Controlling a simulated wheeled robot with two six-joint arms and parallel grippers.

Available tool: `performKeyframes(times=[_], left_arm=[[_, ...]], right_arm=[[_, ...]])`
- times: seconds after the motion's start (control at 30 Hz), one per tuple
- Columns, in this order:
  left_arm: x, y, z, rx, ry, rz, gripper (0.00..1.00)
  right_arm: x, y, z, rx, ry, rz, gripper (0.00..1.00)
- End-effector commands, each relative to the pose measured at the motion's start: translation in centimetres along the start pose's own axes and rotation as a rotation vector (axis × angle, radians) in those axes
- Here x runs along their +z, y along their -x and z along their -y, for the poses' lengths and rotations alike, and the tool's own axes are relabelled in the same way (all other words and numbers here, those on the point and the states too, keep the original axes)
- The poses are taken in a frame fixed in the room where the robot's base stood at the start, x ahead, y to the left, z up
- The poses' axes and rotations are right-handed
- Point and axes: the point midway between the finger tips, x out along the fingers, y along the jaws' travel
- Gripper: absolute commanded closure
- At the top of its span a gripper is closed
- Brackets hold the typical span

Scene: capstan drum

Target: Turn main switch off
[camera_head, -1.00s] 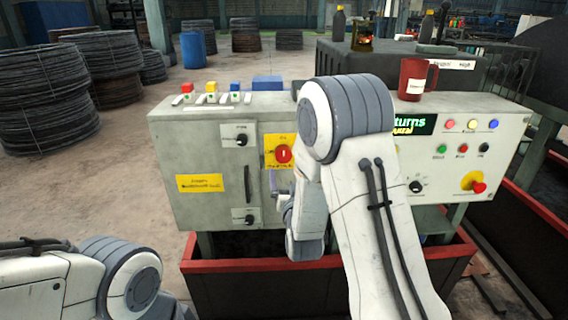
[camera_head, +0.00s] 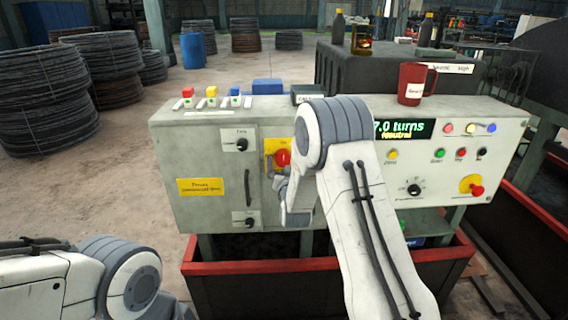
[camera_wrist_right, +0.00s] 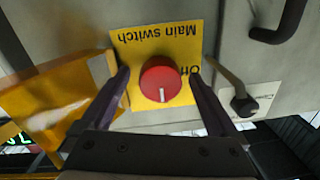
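The main switch is a red round knob (camera_head: 283,158) on a yellow plate (camera_head: 270,146) on the grey control panel. In the right wrist view, the knob (camera_wrist_right: 160,78) shows a white mark pointing down in the picture; the plate (camera_wrist_right: 150,42) reads "Main switch" upside down. The word "Off" is to the right of the knob, partly behind a finger. My right gripper (camera_head: 280,181) is at the plate; in the wrist view its open fingers (camera_wrist_right: 160,83) stand either side of the knob, apart from it. My left gripper is out of view.
The panel (camera_head: 180,150) has a black handle (camera_head: 247,188), black knobs and a red emergency button (camera_head: 476,190). A display (camera_head: 405,130) reads "7.0 turns". A red mug (camera_head: 414,84) stands on top. In the wrist view, a translucent yellow flap (camera_wrist_right: 50,100) is at left.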

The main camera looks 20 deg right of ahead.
Motion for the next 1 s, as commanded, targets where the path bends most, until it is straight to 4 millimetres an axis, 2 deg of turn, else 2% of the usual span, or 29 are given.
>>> performKeyframes(times=[0.03, 0.17, 0.2, 0.23, 0.67, 1.0], left_arm=[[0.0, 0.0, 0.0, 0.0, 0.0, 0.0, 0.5], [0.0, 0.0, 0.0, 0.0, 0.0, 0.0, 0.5], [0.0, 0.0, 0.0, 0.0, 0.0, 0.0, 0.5], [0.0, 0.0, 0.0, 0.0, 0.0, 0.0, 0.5], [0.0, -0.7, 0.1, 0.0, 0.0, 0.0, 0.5], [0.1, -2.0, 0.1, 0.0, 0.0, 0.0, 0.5]], right_arm=[[0.0, 0.0, 0.0, 0.0, 0.0, 0.0, 0.2], [0.0, 0.0, 0.0, 0.0, 0.0, 0.0, 0.7], [0.0, 0.0, 0.0, 0.0, 0.0, 0.0, 0.85], [0.0, 0.0, 0.0, 0.0, 0.0, 0.0, 0.91], [0.0, 0.0, 0.0, -0.001, 0.1, 0.004, 0.9], [0.0, 0.0, 0.0, 0.002, 0.383, 0.02, 0.9]])
